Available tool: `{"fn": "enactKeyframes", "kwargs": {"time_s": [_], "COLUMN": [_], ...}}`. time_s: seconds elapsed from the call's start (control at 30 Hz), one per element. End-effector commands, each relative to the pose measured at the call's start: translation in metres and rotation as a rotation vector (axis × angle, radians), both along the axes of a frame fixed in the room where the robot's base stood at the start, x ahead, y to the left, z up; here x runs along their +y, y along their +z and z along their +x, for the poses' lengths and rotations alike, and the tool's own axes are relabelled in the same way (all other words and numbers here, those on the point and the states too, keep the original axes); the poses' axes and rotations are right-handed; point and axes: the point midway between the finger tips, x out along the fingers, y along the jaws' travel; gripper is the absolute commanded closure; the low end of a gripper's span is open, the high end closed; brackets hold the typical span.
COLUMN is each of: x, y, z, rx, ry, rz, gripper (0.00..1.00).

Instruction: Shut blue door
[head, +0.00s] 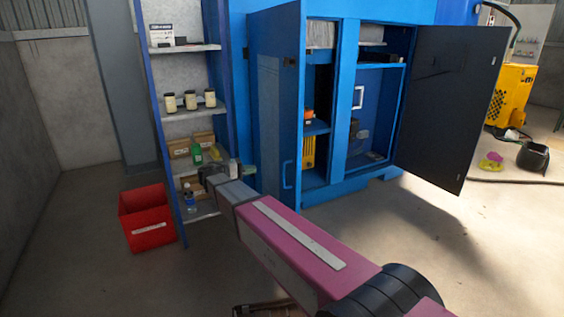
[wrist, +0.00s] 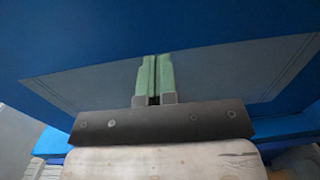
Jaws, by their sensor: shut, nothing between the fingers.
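The blue door (head: 272,105) stands swung open at the left side of the blue cabinet (head: 343,150). A blue handle (head: 287,174) shows low on the door. In the wrist view, a blue surface with a grey panel, which looks like the door (wrist: 230,65), fills the space ahead of my gripper (wrist: 154,57). Its green fingers are together with nothing between them. The fingertips are close to the panel; I cannot tell whether they touch. In the head view, my arm's end is just left of the door, near its lower part.
A dark right-hand door (head: 450,105) is also open. Left of the blue door stand shelves (head: 185,115) with jars and bottles, and a red bin (head: 148,217) on the floor. A yellow machine (head: 512,92) stands at the far right. Floor in front of the cabinet is clear.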

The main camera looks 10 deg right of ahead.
Motion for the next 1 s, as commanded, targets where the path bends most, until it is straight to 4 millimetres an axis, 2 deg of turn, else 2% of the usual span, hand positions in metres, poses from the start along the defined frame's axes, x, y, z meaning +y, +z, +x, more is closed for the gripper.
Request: {"fn": "enactKeyframes", "kwargs": {"time_s": [0.1, 0.27, 0.8, 1.0], "x": [0.008, -0.006, -0.100, -0.122], "y": [0.009, 0.010, 0.009, 0.009], "z": [0.004, 0.005, 0.023, 0.028], "rx": [-0.023, -0.025, -0.022, -0.023], "ry": [0.003, 0.002, 0.002, 0.003], "rz": [-0.035, -0.040, -0.037, -0.037], "gripper": [1.00, 1.00, 1.00, 1.00]}}
